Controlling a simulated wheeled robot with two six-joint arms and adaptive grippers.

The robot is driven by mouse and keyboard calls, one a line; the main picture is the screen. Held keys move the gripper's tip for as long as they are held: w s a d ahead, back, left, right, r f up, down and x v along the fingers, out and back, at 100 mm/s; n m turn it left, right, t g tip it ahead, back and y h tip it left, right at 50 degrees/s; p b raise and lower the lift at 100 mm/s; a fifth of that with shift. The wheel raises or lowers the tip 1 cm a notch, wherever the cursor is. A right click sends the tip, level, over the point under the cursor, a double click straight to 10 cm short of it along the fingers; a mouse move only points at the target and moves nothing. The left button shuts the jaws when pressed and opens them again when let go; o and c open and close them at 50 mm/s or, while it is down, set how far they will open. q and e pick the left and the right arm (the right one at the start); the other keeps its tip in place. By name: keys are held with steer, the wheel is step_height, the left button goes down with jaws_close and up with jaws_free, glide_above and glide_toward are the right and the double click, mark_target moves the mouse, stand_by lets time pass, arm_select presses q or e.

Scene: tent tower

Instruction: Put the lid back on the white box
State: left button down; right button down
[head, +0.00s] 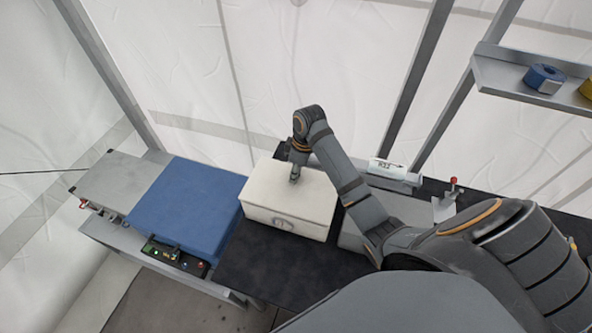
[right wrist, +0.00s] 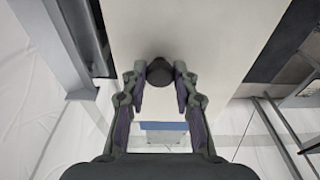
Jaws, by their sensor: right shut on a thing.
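The white box (head: 308,228) stands on the black mat in the middle of the head view, with a grey mark on its front. Its white lid (head: 264,186) lies over the box top, lined up with the walls; I cannot tell whether it is fully seated or slightly raised. My right gripper (head: 294,179) points down at the middle of the lid. In the right wrist view its fingers (right wrist: 160,84) are shut on the lid's dark round knob (right wrist: 159,70), with the pale lid (right wrist: 195,35) beyond. My left gripper is out of view.
A blue block-like pad (head: 185,205) lies left of the box, with a small electronics board (head: 175,257) in front. The black mat (head: 262,268) is bare before the box. A grey shelf (head: 510,82) holds a blue tape roll (head: 543,78). A red-topped lever (head: 453,186) stands right.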

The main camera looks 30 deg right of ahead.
steer(key=shift+f, duration=0.5)
stand_by(0.8)
steer(key=c, duration=1)
jaws_free()
steer(key=shift+o, duration=0.2)
steer(key=r, duration=0.5)
steer(key=d+r, duration=0.1)
steer(key=r, duration=0.1)
steer(key=shift+s+r, duration=0.2)
steer(key=shift+s, duration=0.2)
steer(key=shift+a, duration=0.1)
steer(key=shift+f, duration=0.1)
